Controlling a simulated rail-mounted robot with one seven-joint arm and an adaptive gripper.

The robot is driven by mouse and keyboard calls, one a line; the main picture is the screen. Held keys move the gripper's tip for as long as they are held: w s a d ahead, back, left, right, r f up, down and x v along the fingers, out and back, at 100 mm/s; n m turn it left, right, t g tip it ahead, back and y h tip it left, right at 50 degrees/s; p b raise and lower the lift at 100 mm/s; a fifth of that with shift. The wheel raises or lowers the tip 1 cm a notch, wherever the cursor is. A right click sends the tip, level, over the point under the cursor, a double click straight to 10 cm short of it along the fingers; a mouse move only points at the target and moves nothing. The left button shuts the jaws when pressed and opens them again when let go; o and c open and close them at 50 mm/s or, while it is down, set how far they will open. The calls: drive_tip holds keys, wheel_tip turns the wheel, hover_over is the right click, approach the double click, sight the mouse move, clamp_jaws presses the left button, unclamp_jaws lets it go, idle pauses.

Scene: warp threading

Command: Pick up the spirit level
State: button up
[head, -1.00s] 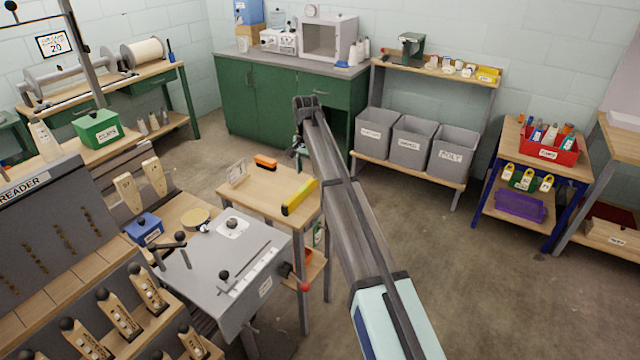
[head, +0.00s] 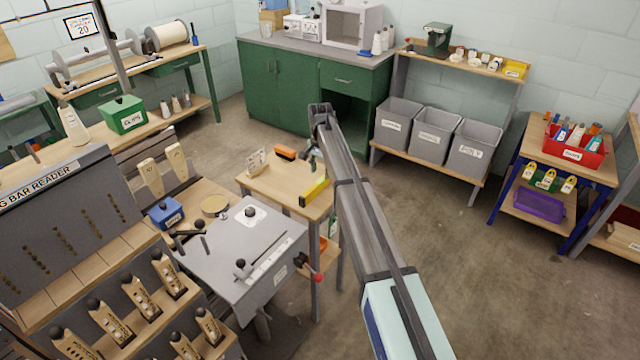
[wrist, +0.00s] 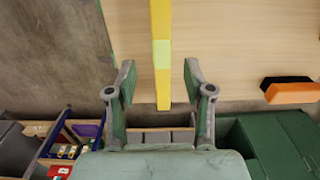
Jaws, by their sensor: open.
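The spirit level (head: 315,191) is a yellow bar with a pale green middle section. It lies flat near the right edge of a small wooden table (head: 268,181). In the wrist view the level (wrist: 161,30) runs up and down the picture, its near end lying between the lines of my two fingers. My gripper (wrist: 159,72) is open and empty, with one finger on each side of the level. In the head view my gripper (head: 313,160) is at the table's far right side, partly hidden by my arm. Its exact height above the level is hard to tell.
An orange and black brush-like item (head: 285,153) and a small card holder (head: 257,160) share the table. A grey machine with levers (head: 245,250) stands in front. The green cabinet (head: 285,85) and grey bins (head: 435,135) stand behind. Open floor lies to the right.

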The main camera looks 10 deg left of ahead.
sight(320, 180)
drive_tip(key=shift+w+a+f+p, duration=0.1)
drive_tip(key=shift+f+p, duration=1.1)
drive_tip(key=shift+f, duration=1.55)
clamp_jaws()
